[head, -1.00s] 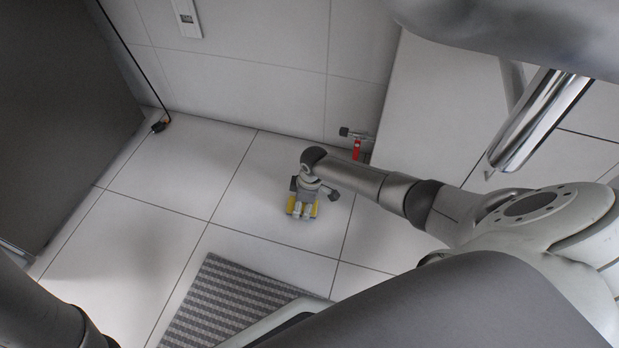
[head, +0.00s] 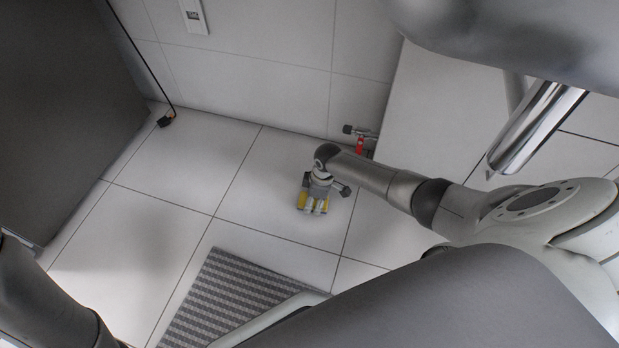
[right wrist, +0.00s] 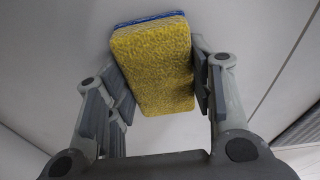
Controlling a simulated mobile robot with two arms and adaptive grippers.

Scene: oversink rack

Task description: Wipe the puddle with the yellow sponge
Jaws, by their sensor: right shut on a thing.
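The yellow sponge (head: 303,200) is low over the tiled floor near the back wall, largely covered by my right gripper (head: 313,205) in the head view. In the right wrist view the sponge (right wrist: 155,68) is a yellow block with a blue layer along its far edge. My right gripper (right wrist: 163,85) is shut on it, with one finger at each side. Whether the sponge touches the floor is hard to tell. I cannot make out a puddle in either view. My left gripper is not in view; only part of my left arm shows at the lower left.
A grey striped mat (head: 225,295) lies on the floor in front. A valve with a red handle (head: 360,146) sticks out by the wall, close to my right arm. A dark panel (head: 60,110) stands at left, with a black cable and plug (head: 165,120). Floor tiles between are clear.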

